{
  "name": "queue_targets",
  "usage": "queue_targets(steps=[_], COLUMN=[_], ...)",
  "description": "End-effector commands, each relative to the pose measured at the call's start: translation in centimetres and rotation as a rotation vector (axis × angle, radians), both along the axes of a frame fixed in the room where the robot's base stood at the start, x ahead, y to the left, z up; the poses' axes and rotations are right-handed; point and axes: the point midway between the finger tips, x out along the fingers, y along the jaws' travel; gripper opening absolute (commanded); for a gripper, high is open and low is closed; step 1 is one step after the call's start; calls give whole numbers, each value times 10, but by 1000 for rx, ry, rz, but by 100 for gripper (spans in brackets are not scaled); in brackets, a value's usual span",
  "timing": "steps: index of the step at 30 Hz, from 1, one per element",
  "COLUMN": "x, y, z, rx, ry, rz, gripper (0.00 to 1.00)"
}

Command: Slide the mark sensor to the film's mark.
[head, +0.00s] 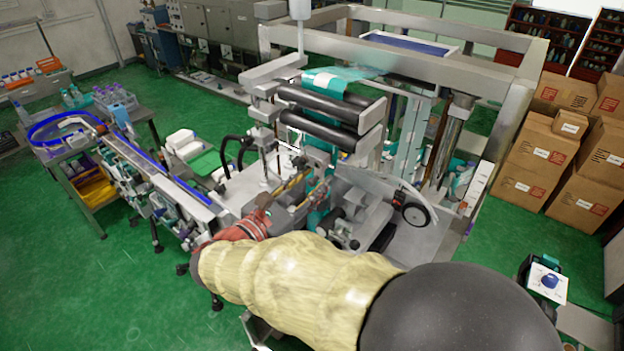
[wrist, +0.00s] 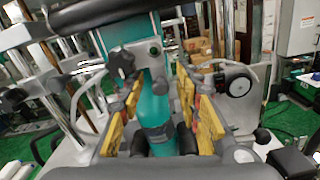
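The teal film (wrist: 155,100) runs down the middle of the wrist view, and it also shows over the rollers in the head view (head: 325,82). A grey block with a dark star-shaped knob (wrist: 122,63) sits across the film; it looks like the mark sensor (wrist: 150,50), but I cannot be sure. My gripper (wrist: 159,92) is open, with its yellow-padded fingers on either side of the film and below the block. Nothing is visibly held between them. In the head view my gripper (head: 305,188) is small, inside the machine. I cannot make out the film's mark.
Black rollers (head: 318,120) and a metal frame (head: 400,50) stand above and around my gripper. A black round wheel (head: 415,214) is to its right. A conveyor (head: 165,170) runs at the left. Cardboard boxes (head: 540,150) stand at the right. Green floor is open in front.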

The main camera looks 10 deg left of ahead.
Motion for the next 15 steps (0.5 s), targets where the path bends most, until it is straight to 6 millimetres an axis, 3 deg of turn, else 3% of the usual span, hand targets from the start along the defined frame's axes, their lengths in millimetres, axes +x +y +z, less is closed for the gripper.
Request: queue_targets(steps=[7, 15], x=[1, 0], y=[0, 0], z=[0, 0], rx=[0, 0], ry=[0, 0], rz=[1, 0], gripper=[33, 18])
